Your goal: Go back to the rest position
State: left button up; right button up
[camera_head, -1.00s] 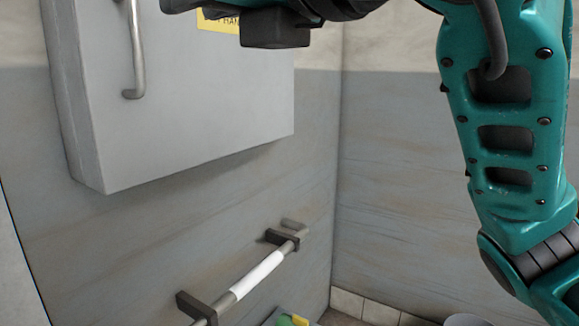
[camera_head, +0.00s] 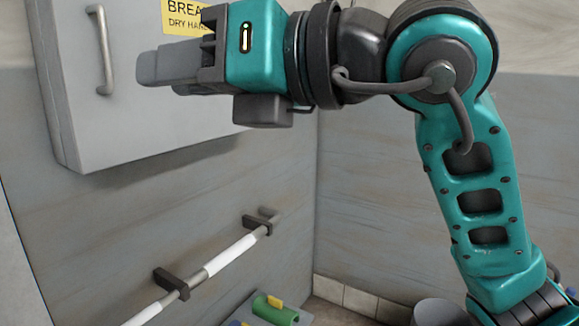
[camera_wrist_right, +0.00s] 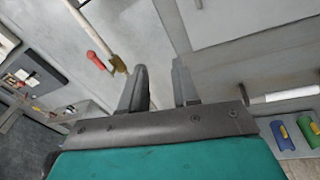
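My right gripper (camera_head: 150,66) reaches in from the right in the head view, with its fingers level and pointing left in front of the grey wall box (camera_head: 150,120). In the right wrist view the two fingers of this gripper (camera_wrist_right: 160,68) stand apart, with nothing between them. Whether the fingers touch the box cannot be told from the head view; in the wrist view they look clear. My left gripper is in neither view.
The box has a bar handle (camera_head: 103,50) and a yellow label (camera_head: 181,18). Below it a wall rail (camera_head: 232,254) carries white sleeves. A green item (camera_head: 275,310) lies low on a grey panel. A grey round object (camera_head: 440,312) stands at lower right. The wrist view shows a red-handled tool (camera_wrist_right: 96,60).

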jog(key=w+d+f+m+t+h+p, duration=0.1)
jog(key=w+d+f+m+t+h, duration=0.15)
jog(key=d+f+m+t, duration=0.6)
jog(key=w+d+f+m+t+h+p, duration=0.15)
jog(key=w+d+f+m, duration=0.25)
jog(key=f+m, duration=0.9)
jog(key=w+d+f+m+t+h, duration=0.35)
jog(key=d+f+m, duration=0.4)
jog(key=m, duration=0.65)
jog(key=s+d+f+m+g+h, duration=0.2)
jog(key=s+f, duration=0.3)
jog(key=f, duration=0.4)
jog(key=s+d+f+m+g+h, duration=0.2)
jog(key=s+f, duration=0.4)
jog(key=f, duration=0.4)
jog(key=s+d+f+m+g+h, duration=0.2)
jog(key=s+d+f+m+g, duration=0.1)
jog(key=f, duration=0.7)
jog(key=s+m+g, duration=0.1)
jog(key=s+g, duration=0.1)
jog(key=shift+s+p, duration=0.35)
jog(key=shift+s, duration=0.05)
jog(key=shift+d+m+h, duration=0.1)
jog(key=shift+m+h, duration=0.15)
jog(key=shift+m, duration=0.1)
